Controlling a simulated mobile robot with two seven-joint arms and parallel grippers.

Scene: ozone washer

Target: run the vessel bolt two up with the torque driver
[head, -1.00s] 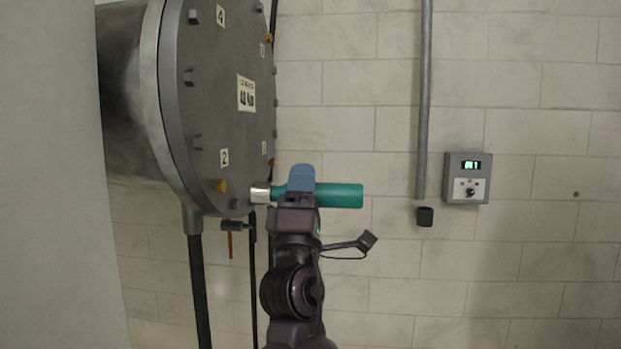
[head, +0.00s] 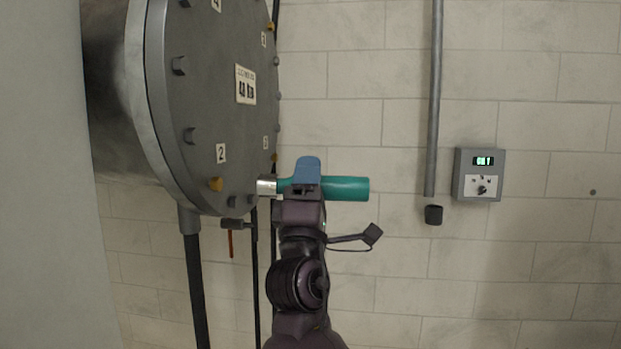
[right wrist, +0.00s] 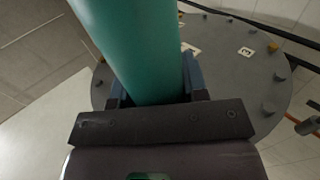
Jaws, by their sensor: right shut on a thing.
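The torque driver (head: 345,188) has a teal body and a silver socket end (head: 267,185) pointing left toward the vessel (head: 225,110). My right gripper (head: 307,175) is shut around the teal body, which also fills the middle of the right wrist view (right wrist: 135,45). Bolt two (head: 215,184) is a brass-coloured head low on the round grey vessel lid, just below the number 2 label (head: 221,153). The socket is to the right of this bolt in the head view, with a visible gap between them. My left gripper is not in view.
Several grey bolts line the lid's rim, and more brass-coloured ones sit near labels 3 (head: 263,40) and 1 (head: 265,142). A small handle (head: 232,224) sticks out below the lid. A control box (head: 480,175) and a pipe (head: 434,100) are on the wall at right.

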